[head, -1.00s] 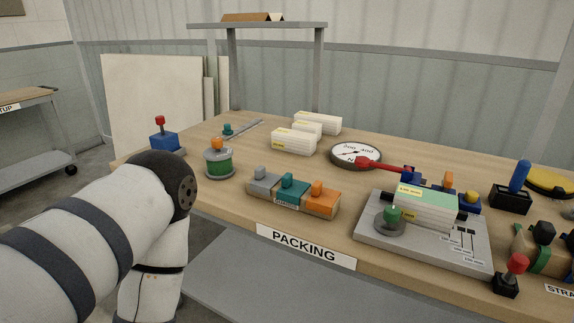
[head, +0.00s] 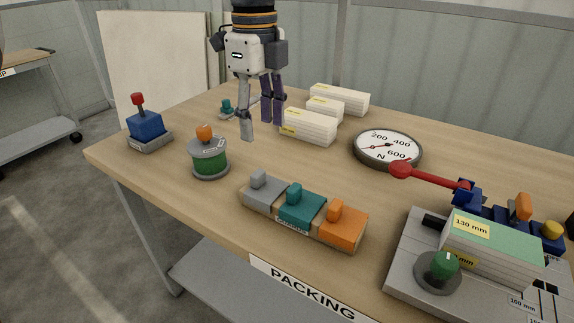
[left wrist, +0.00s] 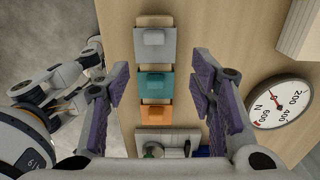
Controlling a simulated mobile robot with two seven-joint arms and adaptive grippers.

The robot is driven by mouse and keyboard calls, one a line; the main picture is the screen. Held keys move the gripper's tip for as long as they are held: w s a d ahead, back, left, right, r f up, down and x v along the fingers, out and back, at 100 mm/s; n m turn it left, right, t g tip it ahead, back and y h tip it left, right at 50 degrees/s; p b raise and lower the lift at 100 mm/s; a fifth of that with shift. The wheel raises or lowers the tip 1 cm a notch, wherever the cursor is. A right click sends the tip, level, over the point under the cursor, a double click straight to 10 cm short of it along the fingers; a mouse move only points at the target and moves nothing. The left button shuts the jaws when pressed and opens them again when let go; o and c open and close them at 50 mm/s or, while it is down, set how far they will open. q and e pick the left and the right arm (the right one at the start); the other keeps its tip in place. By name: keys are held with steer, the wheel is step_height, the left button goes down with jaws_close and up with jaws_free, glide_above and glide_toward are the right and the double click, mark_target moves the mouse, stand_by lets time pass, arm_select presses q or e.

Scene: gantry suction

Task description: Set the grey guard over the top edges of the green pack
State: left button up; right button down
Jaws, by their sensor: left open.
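The grey guard (head: 264,193), a saddle-like block with a knob, stands at the left end of a row beside a teal guard (head: 299,208) and an orange guard (head: 343,225). It also shows in the left wrist view (left wrist: 155,43). The green pack (head: 490,247), a pale stack with a green top and a 130 mm label, lies on a grey plate (head: 405,272) at the right; its top carries no guard. My left gripper (head: 260,122) hangs above the table behind the guards, open and empty, fingers pointing down. My right gripper is out of view.
A green spool (head: 209,158) with an orange knob and a blue block with a red-knobbed lever (head: 146,129) stand at the left. White packs (head: 309,127) lie at the back. A dial gauge (head: 387,149) and a red lever (head: 430,176) lie right of centre.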

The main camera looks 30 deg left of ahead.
mark_target(258, 172)
arm_select(q)
steer(key=f, duration=0.1)
steer(key=s+f, duration=0.1)
steer(key=f, duration=0.2)
steer(key=shift+s+a, duration=0.1)
steer(key=shift+s, duration=0.2)
steer(key=f, duration=0.7)
steer(key=shift+w+a+f, duration=0.15)
steer(key=shift+w+a, duration=0.1)
steer(key=shift+w, duration=0.05)
steer(key=c, duration=1)
